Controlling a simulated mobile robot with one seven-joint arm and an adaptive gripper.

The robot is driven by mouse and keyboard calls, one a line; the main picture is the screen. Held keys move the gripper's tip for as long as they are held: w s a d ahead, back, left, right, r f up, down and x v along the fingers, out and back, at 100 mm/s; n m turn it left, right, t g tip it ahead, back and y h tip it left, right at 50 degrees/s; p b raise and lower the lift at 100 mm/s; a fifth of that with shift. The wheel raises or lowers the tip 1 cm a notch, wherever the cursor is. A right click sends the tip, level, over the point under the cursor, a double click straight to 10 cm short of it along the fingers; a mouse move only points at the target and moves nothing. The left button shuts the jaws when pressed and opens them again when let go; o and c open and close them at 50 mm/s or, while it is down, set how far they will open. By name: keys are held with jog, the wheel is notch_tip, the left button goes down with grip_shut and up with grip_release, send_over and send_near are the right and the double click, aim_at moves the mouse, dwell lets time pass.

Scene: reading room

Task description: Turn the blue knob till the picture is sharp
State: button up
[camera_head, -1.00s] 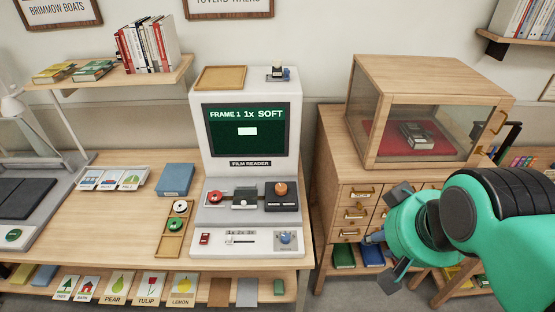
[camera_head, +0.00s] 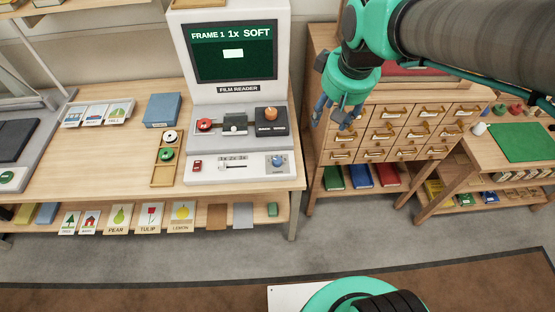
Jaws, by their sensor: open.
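The white film reader (camera_head: 237,88) stands on the wooden desk. Its dark green screen (camera_head: 233,51) reads "FRAME 1 1x SOFT" above a small white rectangle. The blue knob (camera_head: 276,160) sits at the right end of the reader's low front panel, on a pale plate. My gripper (camera_head: 332,118) is open and empty. It hangs fingers down, to the right of the reader and above the blue knob in the picture, in front of the drawer cabinet. It is clear of the knob, and nothing covers the knob.
A slider (camera_head: 232,166) and red switch (camera_head: 197,166) share the front panel. Above them are a red spool (camera_head: 205,125) and an orange knob (camera_head: 271,113). A wooden tray (camera_head: 163,174) holds spools on the left. The drawer cabinet (camera_head: 388,158) stands right, behind my gripper.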

jog(key=w+a+f+n+g+b, duration=0.1)
jog(key=w+a+f+n, duration=0.15)
jog(key=w+f, duration=0.35)
jog(key=w+a+f+n+g, duration=0.1)
jog(key=w+a+f, duration=0.2)
jog(key=w+f, duration=0.25)
jog(key=n+g, duration=0.2)
jog(key=n, duration=0.1)
send_over(277, 160)
notch_tip(277, 160, down, 16)
jog(key=shift+w+d+f+b, duration=0.15)
jog(key=shift+d+b, duration=0.05)
jog(key=shift+b, duration=0.25)
jog(key=shift+f, duration=0.1)
notch_tip(277, 160, down, 14)
jog(key=b, duration=0.3)
jog(key=shift+a+r, duration=0.1)
jog(key=shift+r, duration=0.1)
jog(key=c, duration=1.2)
